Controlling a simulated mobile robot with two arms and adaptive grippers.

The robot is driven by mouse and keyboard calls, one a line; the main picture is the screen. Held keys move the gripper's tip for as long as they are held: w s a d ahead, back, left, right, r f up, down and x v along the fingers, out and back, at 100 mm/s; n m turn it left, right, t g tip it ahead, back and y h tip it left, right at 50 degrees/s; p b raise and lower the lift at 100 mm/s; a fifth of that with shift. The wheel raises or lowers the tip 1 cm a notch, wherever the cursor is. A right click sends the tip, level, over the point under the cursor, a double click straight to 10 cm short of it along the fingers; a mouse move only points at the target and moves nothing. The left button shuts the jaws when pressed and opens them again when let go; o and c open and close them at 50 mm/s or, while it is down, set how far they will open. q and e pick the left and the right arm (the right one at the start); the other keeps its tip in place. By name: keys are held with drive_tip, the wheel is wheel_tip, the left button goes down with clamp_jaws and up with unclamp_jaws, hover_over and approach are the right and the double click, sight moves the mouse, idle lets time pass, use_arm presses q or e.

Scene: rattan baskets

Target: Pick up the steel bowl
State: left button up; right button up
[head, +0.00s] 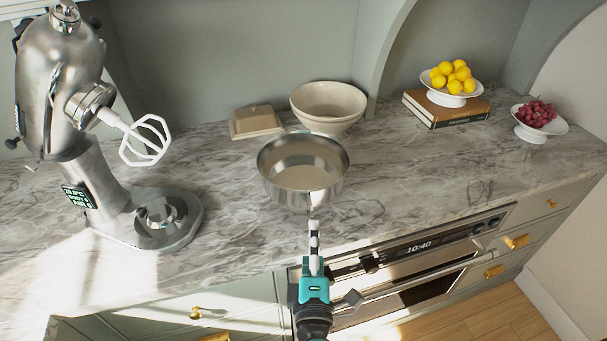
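The steel bowl (275,190) stands upright on the marble counter (215,240), near the middle of the head view. It is shiny and looks empty. My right gripper (314,228), with a teal body and black-and-white fingers, comes in from the bottom centre. It points at the near side of the bowl, with its fingertips just in front of the bowl wall. I see the fingers edge-on, so their opening is hidden, and I cannot tell whether they touch the bowl. My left gripper is not in view.
A stand mixer (60,90) stands at the left. Behind the bowl are a cream bowl (328,108) and a lidded beige dish (256,122). Lemons (450,76) on books (447,108) and a dish of red fruit (536,115) stand back right. Counter right of the bowl is clear.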

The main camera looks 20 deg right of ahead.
sight(314, 217)
drive_tip(key=p+x, duration=0.3)
drive_tip(key=x, duration=0.5)
drive_tip(key=shift+f+p, duration=0.2)
drive_tip(key=shift+p, duration=0.15)
drive_tip(key=shift+w+d+f, duration=0.15)
drive_tip(key=shift+w, duration=0.05)
drive_tip(key=shift+s, duration=0.1)
drive_tip(key=c, duration=1.3)
